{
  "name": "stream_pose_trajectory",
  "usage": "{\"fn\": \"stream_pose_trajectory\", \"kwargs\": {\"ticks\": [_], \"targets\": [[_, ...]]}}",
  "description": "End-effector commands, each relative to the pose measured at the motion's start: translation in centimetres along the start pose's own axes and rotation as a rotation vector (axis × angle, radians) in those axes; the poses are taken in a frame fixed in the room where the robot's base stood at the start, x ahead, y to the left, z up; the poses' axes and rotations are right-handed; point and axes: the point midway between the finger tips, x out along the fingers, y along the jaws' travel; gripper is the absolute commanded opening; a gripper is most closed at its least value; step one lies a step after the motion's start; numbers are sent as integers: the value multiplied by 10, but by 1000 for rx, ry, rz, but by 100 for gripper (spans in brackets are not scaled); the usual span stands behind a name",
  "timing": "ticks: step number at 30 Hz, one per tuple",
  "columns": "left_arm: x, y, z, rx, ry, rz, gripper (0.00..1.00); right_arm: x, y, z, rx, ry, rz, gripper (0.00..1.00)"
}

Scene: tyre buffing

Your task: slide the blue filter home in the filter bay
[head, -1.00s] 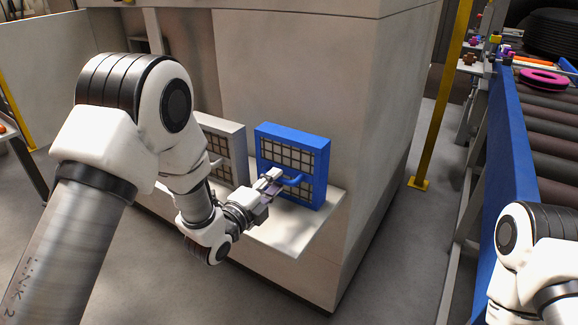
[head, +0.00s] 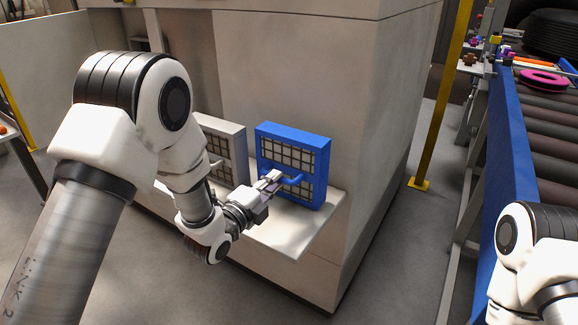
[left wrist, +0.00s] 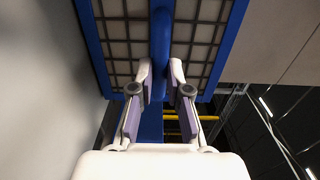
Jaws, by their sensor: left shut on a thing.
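The blue filter (head: 318,158), a square blue frame around a pale gridded panel, stands upright on a light ledge (head: 300,238) of the big beige machine. Its blue bar handle (head: 293,181) faces my left arm. My left gripper (head: 276,179) is shut on this handle. In the left wrist view the fingers (left wrist: 161,78) lie on both sides of the handle (left wrist: 160,38), with the filter's grid (left wrist: 121,42) behind. A grey-white filter (head: 236,158) stands to the left of the blue one, partly hidden by my arm. I cannot make out the filter bay's opening for certain.
The beige machine wall (head: 300,70) rises behind the filters. A yellow post (head: 440,110) stands to the right. A roller conveyor with a blue side panel (head: 515,160) runs along the right, carrying a pink ring (head: 545,79).

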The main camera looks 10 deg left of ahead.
Motion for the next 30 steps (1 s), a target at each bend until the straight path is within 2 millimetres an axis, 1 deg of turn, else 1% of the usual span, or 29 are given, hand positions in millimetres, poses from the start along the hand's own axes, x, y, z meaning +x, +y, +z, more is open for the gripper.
{"fn": "stream_pose_trajectory", "kwargs": {"ticks": [3,12,27,30], "targets": [[0,-6,0,0,0,-2,0,-3,0,0,0,0,0,40],[0,-12,0,1,0,-3,0,-7,0,0,0,0,0,40],[0,-54,0,1,0,-3,0,-33,0,0,0,0,0,40],[0,-56,0,0,0,-2,0,-34,0,0,0,0,0,40]]}}
